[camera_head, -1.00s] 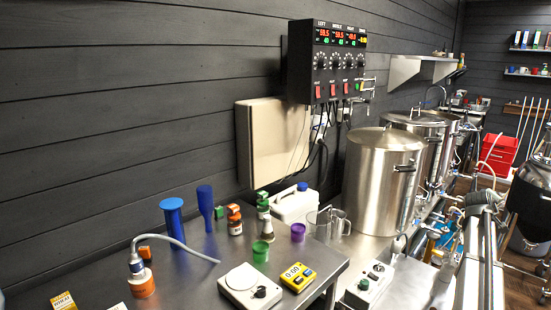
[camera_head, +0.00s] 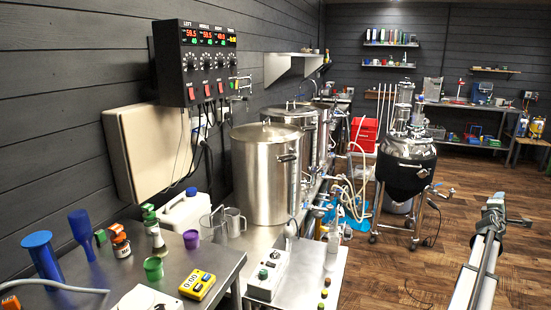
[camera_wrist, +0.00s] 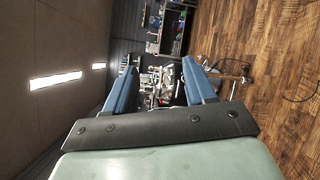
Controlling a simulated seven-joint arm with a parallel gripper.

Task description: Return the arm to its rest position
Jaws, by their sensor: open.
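My gripper (camera_wrist: 159,66) shows in the wrist view with its two blue fingers spread apart. Nothing is held between the fingers. Beyond them are shiny steel equipment, shelves on the dark wall and the wooden floor, all at a distance. The wrist picture is turned on its side. In the head view, a pale metal part of my arm stands at the lower right over open floor, clear of the tables. I cannot make out the fingers in that view.
A steel table (camera_head: 130,268) at the lower left holds a yellow timer (camera_head: 197,284), a green cup (camera_head: 153,268) and bottles. Steel kettles (camera_head: 266,172) line the left wall. A wheeled steel tank (camera_head: 407,165) stands mid-room. The wooden floor (camera_head: 400,270) around my arm is clear.

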